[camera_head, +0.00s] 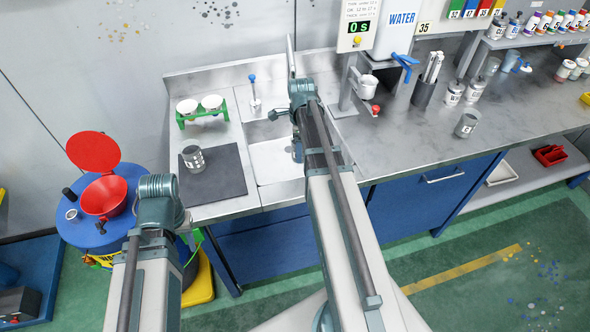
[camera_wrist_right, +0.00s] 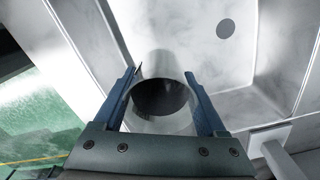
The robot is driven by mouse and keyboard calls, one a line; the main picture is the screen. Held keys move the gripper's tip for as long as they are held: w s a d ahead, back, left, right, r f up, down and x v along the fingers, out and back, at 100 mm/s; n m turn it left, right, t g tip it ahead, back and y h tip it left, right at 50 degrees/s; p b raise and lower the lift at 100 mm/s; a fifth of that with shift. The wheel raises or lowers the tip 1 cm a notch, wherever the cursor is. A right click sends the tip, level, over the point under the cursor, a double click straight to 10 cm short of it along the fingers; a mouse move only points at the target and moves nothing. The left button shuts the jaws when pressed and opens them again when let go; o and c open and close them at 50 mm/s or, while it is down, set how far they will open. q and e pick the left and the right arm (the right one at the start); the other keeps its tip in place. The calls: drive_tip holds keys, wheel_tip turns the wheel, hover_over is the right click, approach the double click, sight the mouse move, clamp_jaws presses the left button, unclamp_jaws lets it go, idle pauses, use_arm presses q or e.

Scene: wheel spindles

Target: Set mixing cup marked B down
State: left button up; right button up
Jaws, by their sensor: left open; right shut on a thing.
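My right gripper (camera_wrist_right: 163,88) is shut on a grey mixing cup (camera_wrist_right: 163,66), whose dark round mouth shows between the blue fingers in the right wrist view. The cup is over the pale sink basin; its marking is not readable. In the head view the right gripper (camera_head: 298,150) is mostly hidden by its arm, and the held cup is not clear. Another grey cup (camera_head: 193,159) stands upright on the dark mat (camera_head: 228,180) left of the sink. A further grey cup (camera_head: 467,123) with a label stands on the right counter. My left gripper is hidden behind its own arm at lower left.
The sink basin (camera_head: 277,160) has a drain (camera_wrist_right: 226,28). A green rack (camera_head: 203,115) with two white bowls stands behind the mat. A blue drum (camera_head: 90,236) with a red funnel (camera_head: 104,196) is at left. The counter (camera_head: 420,130) has free room toward its front.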

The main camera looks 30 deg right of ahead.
drive_tip(key=shift+f+b, duration=3.1)
drive_tip(key=shift+b, duration=0.05)
drive_tip(key=shift+f, duration=0.1)
wheel_tip(320, 180, down, 4)
drive_tip(key=b, duration=0.3)
drive_tip(key=shift+r+b, duration=0.25)
drive_tip(key=shift+b, duration=0.1)
drive_tip(key=shift+f, duration=0.15)
drive_tip(key=o, duration=1.4)
wheel_tip(320, 180, up, 12)
drive_tip(key=p, duration=1.2)
drive_tip(key=shift+r, duration=0.25)
